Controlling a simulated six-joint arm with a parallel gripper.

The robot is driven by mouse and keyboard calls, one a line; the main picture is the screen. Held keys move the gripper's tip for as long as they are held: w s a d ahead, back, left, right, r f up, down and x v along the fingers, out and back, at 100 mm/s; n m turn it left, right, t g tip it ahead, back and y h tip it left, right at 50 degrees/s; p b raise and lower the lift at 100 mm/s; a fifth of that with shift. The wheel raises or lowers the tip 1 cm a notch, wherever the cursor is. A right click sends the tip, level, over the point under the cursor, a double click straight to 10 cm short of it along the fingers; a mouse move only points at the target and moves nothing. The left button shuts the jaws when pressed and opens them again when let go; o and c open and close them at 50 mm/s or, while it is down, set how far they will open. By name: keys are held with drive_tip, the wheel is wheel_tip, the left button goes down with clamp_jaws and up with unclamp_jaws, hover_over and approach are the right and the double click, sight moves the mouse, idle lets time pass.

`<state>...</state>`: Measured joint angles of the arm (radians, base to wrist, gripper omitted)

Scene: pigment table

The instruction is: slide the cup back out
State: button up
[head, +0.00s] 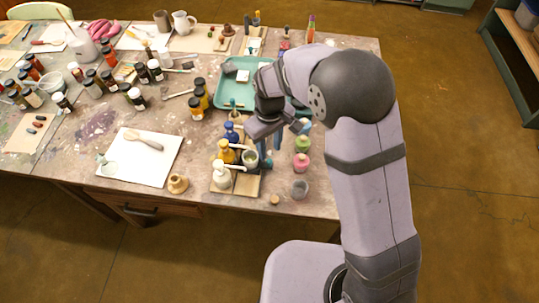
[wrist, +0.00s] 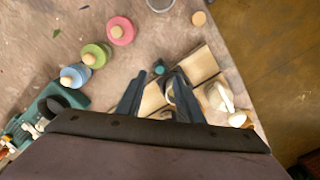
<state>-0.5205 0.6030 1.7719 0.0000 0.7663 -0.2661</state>
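A small pale cup (head: 250,157) stands on a tan board beside the yellow-capped bottle (head: 227,153). In the wrist view, part of a pale rim (wrist: 170,92), which looks like this cup, shows beside the right finger; the rest is hidden. My gripper (head: 270,152) is low over the board, just right of the cup in the head view. I cannot tell whether a finger touches the cup. A white bottle (head: 221,176) stands in front of the yellow-capped one.
A blue bottle (head: 231,133) stands behind the yellow one. Green (head: 302,145) and pink (head: 302,162) bottles stand to the right, with a grey pot (head: 300,189) and a cork (head: 274,200) in front. A teal tray (head: 226,97) lies behind.

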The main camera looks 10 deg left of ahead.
sight(270, 160)
drive_tip(key=shift+f+p, duration=0.55)
drive_tip(key=shift+f, duration=2.15)
clamp_jaws()
